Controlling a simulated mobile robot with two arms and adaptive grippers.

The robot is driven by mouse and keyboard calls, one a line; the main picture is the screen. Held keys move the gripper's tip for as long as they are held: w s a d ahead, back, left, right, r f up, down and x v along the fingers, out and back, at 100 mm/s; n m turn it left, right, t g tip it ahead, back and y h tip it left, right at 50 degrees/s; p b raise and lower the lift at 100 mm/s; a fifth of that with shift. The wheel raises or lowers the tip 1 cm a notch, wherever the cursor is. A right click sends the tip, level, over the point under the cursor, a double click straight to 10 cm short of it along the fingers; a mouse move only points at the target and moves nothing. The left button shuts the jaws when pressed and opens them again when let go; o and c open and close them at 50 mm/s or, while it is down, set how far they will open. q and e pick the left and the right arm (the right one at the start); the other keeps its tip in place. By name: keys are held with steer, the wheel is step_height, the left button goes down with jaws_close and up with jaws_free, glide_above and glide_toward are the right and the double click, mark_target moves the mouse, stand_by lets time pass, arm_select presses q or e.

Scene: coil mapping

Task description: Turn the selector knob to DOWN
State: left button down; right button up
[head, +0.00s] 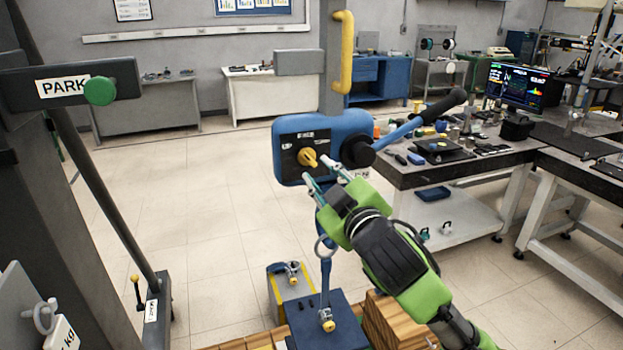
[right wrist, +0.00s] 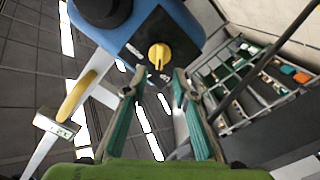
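The yellow selector knob (head: 307,157) sits on a black panel on the front of a blue control box (head: 290,128). In the right wrist view the knob (right wrist: 159,55) is near the top middle, with small white labels around it that are too small to read. My right gripper (head: 322,171) is open and empty, with its teal fingers pointing at the panel, just below and right of the knob. In the right wrist view the fingertips (right wrist: 154,82) are spread to either side below the knob, apart from it. My left gripper is not in view.
A black-handled blue lever (head: 415,125) sticks out right of the box. A yellow handle (head: 343,52) is on the post above. A PARK panel with a green button (head: 100,90) stands at left. Cluttered workbenches (head: 470,170) are at right.

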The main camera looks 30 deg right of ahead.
mark_target(309, 159)
steer(key=x, duration=0.5)
steer(key=shift+w, duration=0.4)
steer(key=shift+d, duration=0.1)
jaws_close()
